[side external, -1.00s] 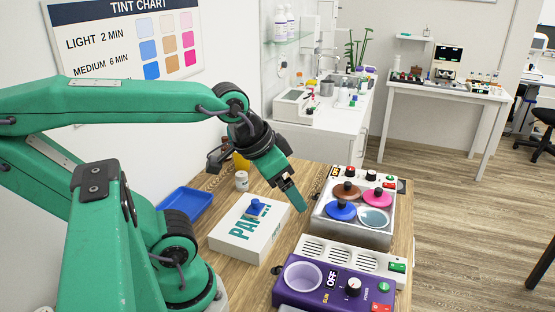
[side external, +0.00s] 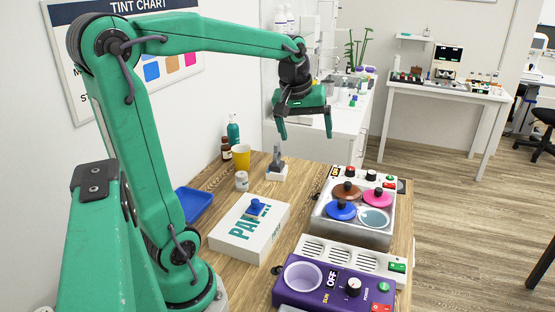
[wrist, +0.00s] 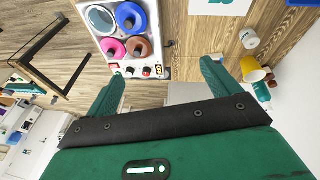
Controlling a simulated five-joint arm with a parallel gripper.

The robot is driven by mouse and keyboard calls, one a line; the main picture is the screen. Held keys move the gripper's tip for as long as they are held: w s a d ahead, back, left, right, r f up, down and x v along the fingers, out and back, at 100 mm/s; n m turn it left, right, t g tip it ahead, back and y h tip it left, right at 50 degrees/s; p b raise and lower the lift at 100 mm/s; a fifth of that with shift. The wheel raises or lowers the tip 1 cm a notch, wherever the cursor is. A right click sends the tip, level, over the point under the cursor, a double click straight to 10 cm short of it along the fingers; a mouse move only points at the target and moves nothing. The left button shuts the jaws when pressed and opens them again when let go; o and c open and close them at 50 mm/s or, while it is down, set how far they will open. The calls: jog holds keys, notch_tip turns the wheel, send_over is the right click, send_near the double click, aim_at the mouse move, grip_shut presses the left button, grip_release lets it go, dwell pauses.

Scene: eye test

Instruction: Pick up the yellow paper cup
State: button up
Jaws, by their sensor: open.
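The yellow paper cup (side external: 241,158) stands upright near the back left of the wooden table in the side view, behind a small white jar (side external: 241,181). In the wrist view the yellow cup (wrist: 254,73) shows at the right, outside my right finger. My gripper (side external: 305,136) is open and empty, raised above the table's back area, to the right of the cup and higher than it. Its two spread fingers also show in the wrist view (wrist: 162,76), with nothing between them. The cup is apart from the fingers.
A brown bottle (side external: 226,149) and a green bottle (side external: 233,131) stand behind the cup. A grey tool in a white stand (side external: 277,172) is to its right. A white box (side external: 232,243), a blue tray (side external: 186,204), a multi-pot warmer (side external: 350,233) and a purple warmer (side external: 325,297) occupy the rest.

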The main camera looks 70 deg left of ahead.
jog(key=w+a+f+n+g, duration=0.1)
jog(key=w+a+n, duration=0.15)
jog(key=a, duration=0.25)
jog(key=w+a+f+n, duration=0.1)
jog(key=a+n, duration=0.2)
jog(key=a, duration=0.2)
jog(key=n+g+h, duration=0.1)
jog(key=n+g, duration=0.1)
jog(key=n, duration=1.1)
send_over(241, 155)
jog(key=w+a, duration=0.1)
jog(key=a, duration=0.2)
notch_tip(241, 155, down, 16)
jog(key=shift+w+a+f, duration=0.15)
jog(key=shift+f, duration=1.05)
jog(key=shift+f, duration=0.1)
jog(key=shift+f, duration=2.55)
